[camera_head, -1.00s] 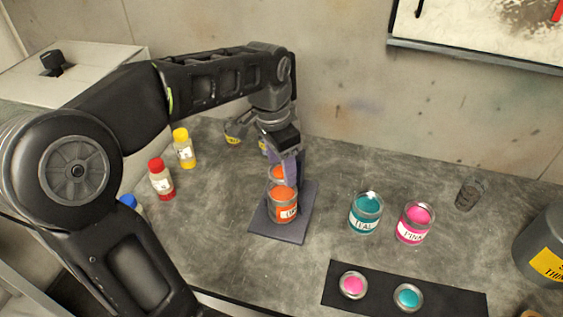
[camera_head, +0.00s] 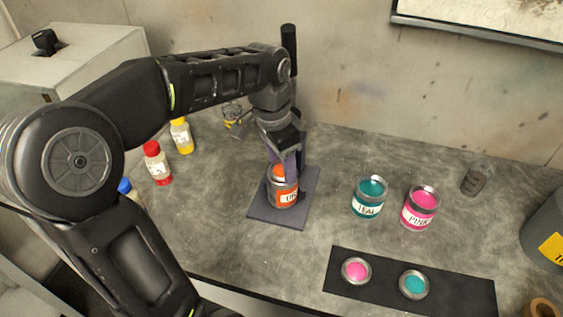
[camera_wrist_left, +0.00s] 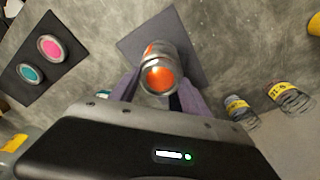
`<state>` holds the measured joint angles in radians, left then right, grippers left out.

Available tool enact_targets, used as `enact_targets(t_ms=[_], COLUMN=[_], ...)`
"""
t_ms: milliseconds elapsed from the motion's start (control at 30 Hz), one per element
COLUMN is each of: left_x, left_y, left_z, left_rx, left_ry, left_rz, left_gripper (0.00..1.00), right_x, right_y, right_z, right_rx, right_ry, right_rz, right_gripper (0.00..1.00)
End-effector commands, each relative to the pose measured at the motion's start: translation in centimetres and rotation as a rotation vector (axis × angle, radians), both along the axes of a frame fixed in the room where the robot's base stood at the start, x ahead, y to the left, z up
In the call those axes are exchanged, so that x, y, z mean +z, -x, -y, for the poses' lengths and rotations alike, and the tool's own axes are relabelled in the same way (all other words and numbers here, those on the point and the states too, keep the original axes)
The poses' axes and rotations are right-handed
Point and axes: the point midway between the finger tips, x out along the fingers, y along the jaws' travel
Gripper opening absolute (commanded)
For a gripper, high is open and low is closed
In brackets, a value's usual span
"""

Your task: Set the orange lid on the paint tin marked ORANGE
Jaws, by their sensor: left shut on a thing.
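The paint tin with an orange label (camera_head: 287,198) stands upright on a dark square mat (camera_head: 262,213). Only part of its lettering shows. My left gripper (camera_head: 281,168) points down over the tin and is shut on the orange lid (camera_head: 279,172), a small orange disc with a silver rim. In the left wrist view the lid (camera_wrist_left: 160,79) sits between the fingertips (camera_wrist_left: 158,88), with the tin (camera_wrist_left: 172,51) partly hidden behind it. The lid overlaps the tin's mouth in both views; I cannot tell whether they touch. My right gripper is not in view.
A teal tin (camera_head: 369,198) and a pink tin (camera_head: 420,208) stand right of the mat. A black strip (camera_head: 385,279) holds a pink lid (camera_head: 356,270) and a teal lid (camera_head: 414,284). Bottles, including a red-capped one (camera_head: 157,164), stand at the left. A grey container (camera_head: 545,232) is far right.

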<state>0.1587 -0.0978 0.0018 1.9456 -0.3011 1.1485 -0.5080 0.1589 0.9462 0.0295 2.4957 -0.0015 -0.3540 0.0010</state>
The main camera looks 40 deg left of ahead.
Motion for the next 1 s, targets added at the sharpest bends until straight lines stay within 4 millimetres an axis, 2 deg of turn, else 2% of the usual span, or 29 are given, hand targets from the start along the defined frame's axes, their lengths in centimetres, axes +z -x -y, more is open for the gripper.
enact_targets(t_ms=[800, 833, 1000], left_x=[-0.66, -0.68, -0.78], left_y=[0.19, 0.19, 0.24], left_z=[0.05, 0.04, 0.06], left_rx=[-0.001, -0.001, -0.001], left_ry=[0.002, 0.002, 0.002], left_rz=[-0.008, -0.010, -0.012], left_gripper=[0.16, 0.56, 0.70], right_x=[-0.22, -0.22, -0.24], right_y=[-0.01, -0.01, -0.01], right_z=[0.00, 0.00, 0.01], right_rx=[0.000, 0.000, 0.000], right_ry=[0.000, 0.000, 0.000], right_rz=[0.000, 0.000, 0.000], right_gripper=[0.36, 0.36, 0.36])
